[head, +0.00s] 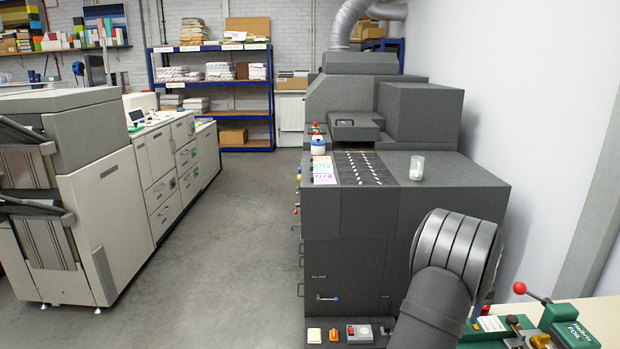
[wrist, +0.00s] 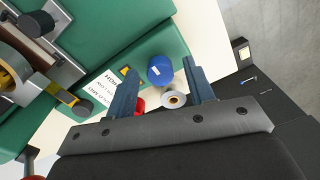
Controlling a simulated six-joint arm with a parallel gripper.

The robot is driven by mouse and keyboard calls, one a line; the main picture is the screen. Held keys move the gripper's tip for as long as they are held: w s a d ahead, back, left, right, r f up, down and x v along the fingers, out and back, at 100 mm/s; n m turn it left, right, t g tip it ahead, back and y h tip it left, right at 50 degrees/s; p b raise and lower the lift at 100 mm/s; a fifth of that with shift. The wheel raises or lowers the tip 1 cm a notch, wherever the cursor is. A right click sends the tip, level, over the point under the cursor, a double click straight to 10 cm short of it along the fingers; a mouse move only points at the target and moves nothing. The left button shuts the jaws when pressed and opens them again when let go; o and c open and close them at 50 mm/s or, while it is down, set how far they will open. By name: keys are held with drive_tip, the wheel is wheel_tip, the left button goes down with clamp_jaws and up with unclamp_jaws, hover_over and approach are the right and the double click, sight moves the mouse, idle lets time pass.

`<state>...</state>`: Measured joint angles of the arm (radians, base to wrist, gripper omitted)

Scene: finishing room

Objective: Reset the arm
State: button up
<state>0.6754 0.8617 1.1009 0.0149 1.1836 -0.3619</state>
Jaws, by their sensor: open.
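My gripper (wrist: 159,66) shows in the wrist view with its two blue-grey fingers wide apart and nothing between them in its grasp. Beyond the fingers are a blue round object (wrist: 160,70), a small pale roll (wrist: 174,99) and a red piece (wrist: 139,105) partly hidden by the left finger. I cannot tell how far the fingers are from them. In the head view my dark arm rises at the lower right, and my gripper is not visible there.
A green foil machine (head: 562,322) with a red-ball lever (head: 520,288) sits on a cream bench (head: 604,312), right of my arm. A large dark grey machine (head: 360,235) stands behind my arm. Open floor (head: 235,240) lies left, before cream cabinets (head: 165,165).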

drive_tip(key=n, duration=0.8)
idle(0.4)
